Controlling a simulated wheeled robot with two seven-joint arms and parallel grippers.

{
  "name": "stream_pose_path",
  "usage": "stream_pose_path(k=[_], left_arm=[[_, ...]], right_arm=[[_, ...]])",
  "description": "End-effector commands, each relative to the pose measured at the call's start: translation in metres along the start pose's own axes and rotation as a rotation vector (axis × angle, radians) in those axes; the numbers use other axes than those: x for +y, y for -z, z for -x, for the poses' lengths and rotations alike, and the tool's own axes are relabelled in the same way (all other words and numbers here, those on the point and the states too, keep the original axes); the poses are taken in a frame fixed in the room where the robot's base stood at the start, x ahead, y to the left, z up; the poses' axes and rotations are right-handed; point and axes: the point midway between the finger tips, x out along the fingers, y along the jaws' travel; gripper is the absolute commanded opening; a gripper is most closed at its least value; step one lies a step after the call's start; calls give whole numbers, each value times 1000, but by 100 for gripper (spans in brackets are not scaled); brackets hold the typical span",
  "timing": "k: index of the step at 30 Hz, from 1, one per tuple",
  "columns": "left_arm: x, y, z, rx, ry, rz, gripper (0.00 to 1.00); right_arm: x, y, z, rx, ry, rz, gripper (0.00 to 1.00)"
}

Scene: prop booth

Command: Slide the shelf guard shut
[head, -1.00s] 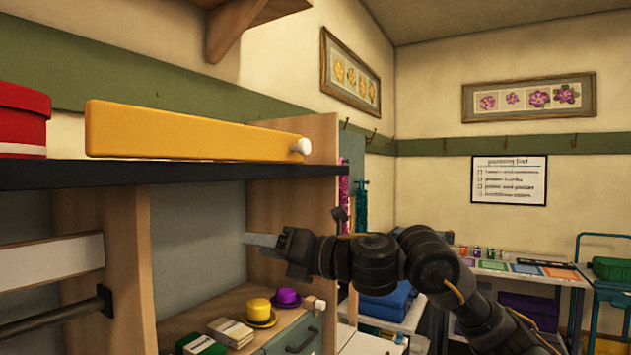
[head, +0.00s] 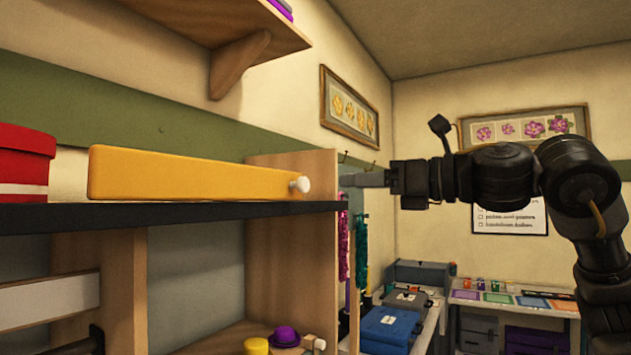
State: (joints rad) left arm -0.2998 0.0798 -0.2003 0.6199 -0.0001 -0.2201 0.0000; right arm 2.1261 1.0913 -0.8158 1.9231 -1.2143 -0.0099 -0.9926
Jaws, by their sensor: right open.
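The shelf guard seems to be the long yellow bar (head: 190,176) along the front of the dark-edged shelf (head: 170,215). A white knob (head: 300,185) sticks out near its right end. My right gripper (head: 345,180) is to the right of the knob, level with it in the picture. Its fingers point left, with a visible gap between them and the knob. It is open, and no object shows in it. My left gripper is out of view.
A red round box (head: 25,165) stands at the shelf's left end. A wooden side panel (head: 290,240) rises behind the bar's right end. A bracketed upper shelf (head: 235,28) hangs above. A yellow hat (head: 256,346) and a purple hat (head: 285,336) sit below.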

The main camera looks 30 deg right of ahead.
Motion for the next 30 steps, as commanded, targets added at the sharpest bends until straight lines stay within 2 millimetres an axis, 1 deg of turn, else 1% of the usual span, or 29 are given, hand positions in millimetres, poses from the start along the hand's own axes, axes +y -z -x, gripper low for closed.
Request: stream_pose_path(k=[1, 9, 12, 15, 19, 27, 28, 30], left_arm=[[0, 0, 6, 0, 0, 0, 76], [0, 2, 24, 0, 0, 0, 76], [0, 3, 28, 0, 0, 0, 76], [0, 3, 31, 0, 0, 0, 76], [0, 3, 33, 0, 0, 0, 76], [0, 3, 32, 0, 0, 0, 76], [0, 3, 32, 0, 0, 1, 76], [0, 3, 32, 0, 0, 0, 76]], right_arm=[[1, -2, -10, 4, -3, -1, 47], [1, -3, -60, 3, -2, -2, 47], [1, -3, -75, 2, -2, -1, 47], [0, -2, -84, 1, -1, -2, 47], [0, -1, -91, -1, 0, -1, 47], [0, 0, -92, -1, 0, -1, 47], [0, 0, -92, -1, -1, -1, 45], [0, 0, -92, -1, -1, -1, 36]])
